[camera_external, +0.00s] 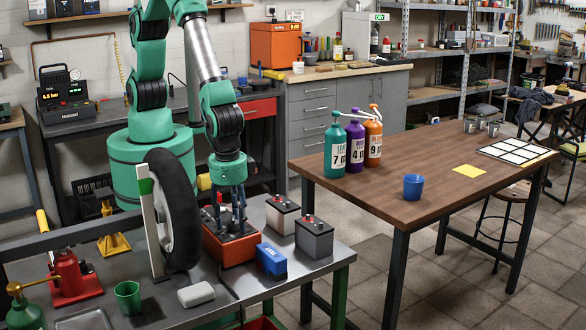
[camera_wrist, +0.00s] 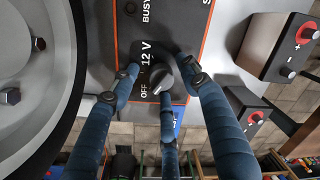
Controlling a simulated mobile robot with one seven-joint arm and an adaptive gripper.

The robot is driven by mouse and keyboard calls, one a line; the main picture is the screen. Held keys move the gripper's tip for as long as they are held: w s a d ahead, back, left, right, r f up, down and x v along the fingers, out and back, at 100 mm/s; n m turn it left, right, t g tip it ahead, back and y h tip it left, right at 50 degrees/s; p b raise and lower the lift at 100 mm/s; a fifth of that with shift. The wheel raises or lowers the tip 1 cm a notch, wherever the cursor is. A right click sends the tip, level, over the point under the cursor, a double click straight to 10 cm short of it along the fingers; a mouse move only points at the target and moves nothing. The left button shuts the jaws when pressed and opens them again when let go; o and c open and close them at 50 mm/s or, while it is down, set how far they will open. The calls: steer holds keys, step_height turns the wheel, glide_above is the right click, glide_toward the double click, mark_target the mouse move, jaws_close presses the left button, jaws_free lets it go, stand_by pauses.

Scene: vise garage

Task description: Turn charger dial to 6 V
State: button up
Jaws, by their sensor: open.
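The charger (camera_external: 230,252) is an orange box with a dark top panel on the metal bench. In the wrist view its panel (camera_wrist: 180,28) shows a dark round dial (camera_wrist: 158,77) with printed OFF and 12 V beside it. No 6 V label can be read; fingers cover part of the panel. My gripper (camera_external: 232,218) points down over the charger. In the wrist view the blue fingers of my gripper (camera_wrist: 161,76) are spread open around the dial, on its left, right and near sides. I cannot tell whether they touch it.
A wheel with a black tyre (camera_external: 178,210) stands close left of the charger. Two batteries (camera_external: 314,240) (camera_external: 282,214) stand to the right, and a blue box (camera_external: 271,260) lies in front. A green cup (camera_external: 128,298) and a white block (camera_external: 196,294) are near the bench front.

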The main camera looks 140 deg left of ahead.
steer(key=c, duration=1.1)
steer(key=shift+m, duration=0.3)
steer(key=m+p, duration=0.3)
steer(key=m, duration=0.2)
steer(key=shift+s, duration=0.2)
steer(key=m+p, duration=0.2)
steer(key=m, duration=0.2)
steer(key=shift+a+m+p, duration=0.1)
steer(key=shift+m+p, duration=0.55)
steer(key=shift+m, duration=0.45)
steer(key=shift+s+f, duration=0.1)
